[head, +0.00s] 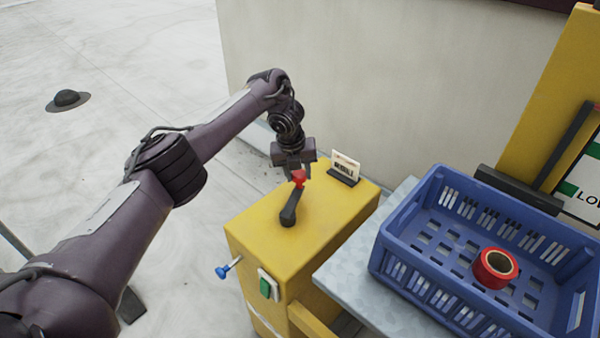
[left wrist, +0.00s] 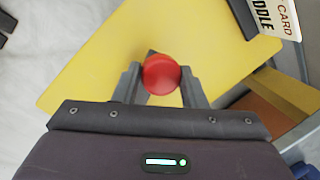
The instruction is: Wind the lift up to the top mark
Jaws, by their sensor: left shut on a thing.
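A yellow winch box (head: 300,225) stands in the middle of the head view. On its top is a dark crank arm (head: 289,209) with a red knob (head: 299,178) at its raised end. My left gripper (head: 297,172) comes down from above and is shut on the red knob. In the left wrist view the knob (left wrist: 161,74) sits between the two grey fingers. The lift platform (head: 345,285), grey, is at the box's right and carries a blue crate (head: 400,250). The top mark is not in view. My right gripper is not in view.
A roll of red tape (head: 494,268) lies in the crate. A small card in a holder (head: 344,168) stands on the box's back corner. A blue-tipped pin (head: 223,271) and a green switch (head: 266,286) are on its front. A yellow mast (head: 555,90) and pale wall stand behind.

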